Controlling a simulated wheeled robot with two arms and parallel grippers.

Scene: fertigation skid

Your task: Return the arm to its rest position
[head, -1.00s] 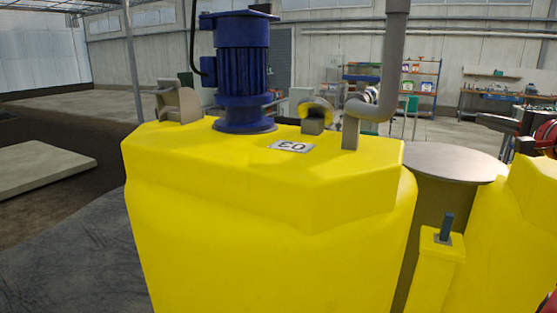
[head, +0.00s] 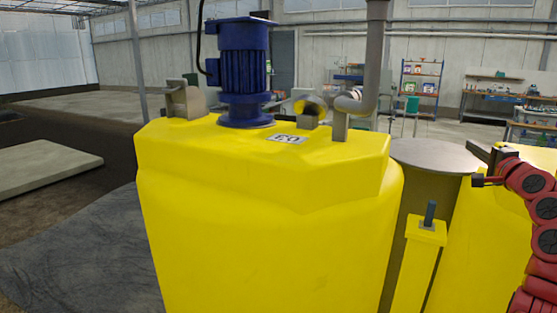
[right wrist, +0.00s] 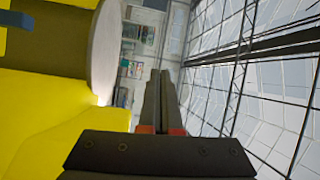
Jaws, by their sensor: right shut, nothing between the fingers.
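My right gripper (head: 482,168) is at the right of the head view, on a red arm that comes in from the right edge. It is in front of the right-hand yellow tank and near the round grey lid. In the right wrist view my right gripper (right wrist: 164,75) has its two dark fingers together, with nothing between them. My left gripper is in neither view.
A large yellow tank (head: 265,220) with a blue motor (head: 243,70) and a grey pipe (head: 372,60) fills the middle. A grey round lid (head: 435,154) and a yellow post (head: 424,235) stand to its right. A second yellow tank (head: 480,240) is at the right. Shelves (head: 420,85) stand far back.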

